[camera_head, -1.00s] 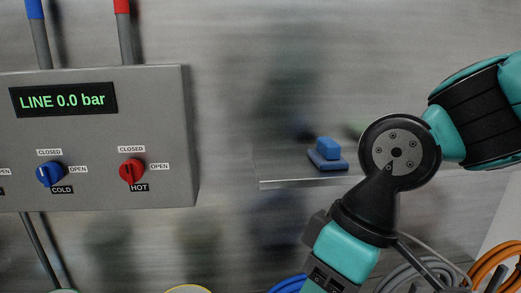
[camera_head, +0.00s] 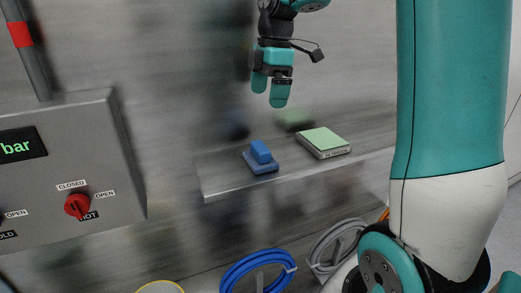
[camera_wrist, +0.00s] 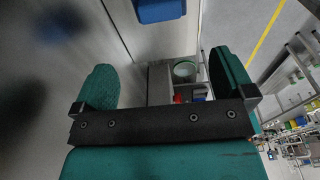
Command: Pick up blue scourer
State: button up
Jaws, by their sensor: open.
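The blue scourer (camera_head: 261,160) has a flat base and a raised block as handle. It rests on the metal shelf near its front left part. In the wrist view, part of a blue thing that looks like the scourer (camera_wrist: 160,11) shows at the top edge, cut off by the frame. My gripper (camera_head: 269,92) hangs fingers down above the shelf, above and slightly right of the scourer in the picture, apart from it. Its two teal fingers are spread with nothing between them. In the wrist view, my gripper (camera_wrist: 163,80) also shows open and empty.
The metal shelf (camera_head: 222,180) runs along the steel wall. A box with a pale green top (camera_head: 323,142) stands right of the scourer. A grey control panel (camera_head: 110,160) with a red knob (camera_head: 76,205) is at left. Coiled blue hose (camera_head: 235,277) hangs below the shelf.

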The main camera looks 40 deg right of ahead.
jog(key=p, duration=0.2)
send_over(260, 146)
jog(key=f, duration=0.9)
jog(key=shift+s+d, duration=0.15)
jog(key=shift+d, duration=0.2)
jog(key=shift+a+f+p, duration=0.2)
jog(key=shift+f+p, duration=0.45)
jog(key=shift+f, duration=0.65)
jog(key=shift+a+f+p, duration=0.15)
jog(key=shift+f+p, duration=0.5)
jog(key=shift+f, duration=0.65)
jog(key=c, duration=0.9)
